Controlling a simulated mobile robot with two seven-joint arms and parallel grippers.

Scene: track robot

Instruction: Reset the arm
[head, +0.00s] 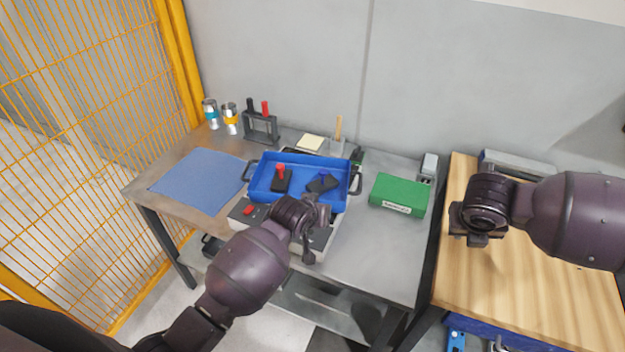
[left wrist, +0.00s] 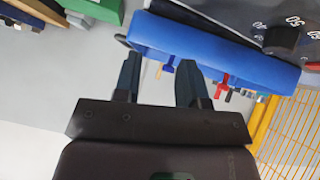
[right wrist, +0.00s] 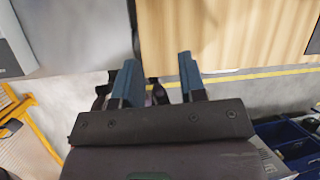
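My left gripper (head: 309,238) is in front of the blue tray (head: 311,203), over the front part of the metal table. In the left wrist view its two fingers (left wrist: 158,82) stand apart with nothing between them, near the side of the tray (left wrist: 205,50). My right gripper (head: 474,238) is over the left part of the wooden table. In the right wrist view its fingers (right wrist: 160,82) are apart and empty.
A blue cloth (head: 200,180) lies at the left and a green box (head: 399,194) at the right. The wooden table (head: 535,290) stands at the right. A yellow mesh fence (head: 80,130) borders the left.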

